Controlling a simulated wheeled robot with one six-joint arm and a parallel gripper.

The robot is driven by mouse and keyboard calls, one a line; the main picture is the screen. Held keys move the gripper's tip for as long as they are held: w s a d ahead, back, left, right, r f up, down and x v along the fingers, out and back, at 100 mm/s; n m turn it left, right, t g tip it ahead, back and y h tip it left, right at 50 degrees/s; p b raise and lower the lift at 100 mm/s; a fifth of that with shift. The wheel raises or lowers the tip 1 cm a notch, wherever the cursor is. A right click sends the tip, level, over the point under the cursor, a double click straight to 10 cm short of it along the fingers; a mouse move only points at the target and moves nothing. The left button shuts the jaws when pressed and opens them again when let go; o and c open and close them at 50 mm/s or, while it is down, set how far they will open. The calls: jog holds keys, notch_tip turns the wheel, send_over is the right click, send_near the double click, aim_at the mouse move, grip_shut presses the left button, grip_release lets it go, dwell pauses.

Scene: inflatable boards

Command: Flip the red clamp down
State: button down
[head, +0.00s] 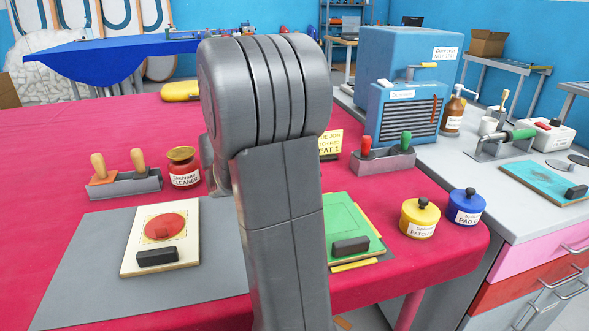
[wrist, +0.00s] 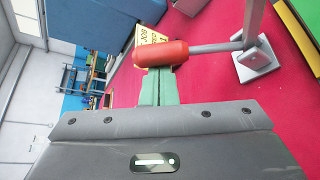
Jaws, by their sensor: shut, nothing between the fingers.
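The red clamp shows in the wrist view, with a thick red handle (wrist: 160,53) on a grey metal rod. The rod runs right to a bracket on a pale base plate (wrist: 257,62). The wrist picture is turned, so I cannot tell the handle's exact tilt. My gripper (wrist: 158,72) has its green fingers shut and empty, with their tips right at the red handle. I cannot tell whether they touch it. In the head view my grey arm stands in the middle and hides the gripper and this clamp.
On the red table (head: 60,150), a cream board with a red patch (head: 165,228) lies left and a green board (head: 345,222) right of my arm. Yellow (head: 420,217) and blue (head: 466,207) pots stand near the right edge. A rack with red and green handles (head: 385,160) stands behind.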

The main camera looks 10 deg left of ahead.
jog(key=s+d+r+m+t+b, duration=0.2)
jog(key=s+b, duration=0.4)
jog(key=b, duration=0.3)
jog(key=shift+s+d+r+m, duration=0.25)
jog(key=shift+s+d+m, duration=0.15)
jog(key=shift+m, duration=0.2)
jog(key=shift+f, duration=0.1)
jog(key=shift+s, duration=0.15)
jog(key=p+v, duration=0.3)
jog(key=v, duration=1)
jog(key=shift+a+f, duration=0.2)
jog(key=shift+a, duration=0.2)
jog(key=shift+d, duration=0.1)
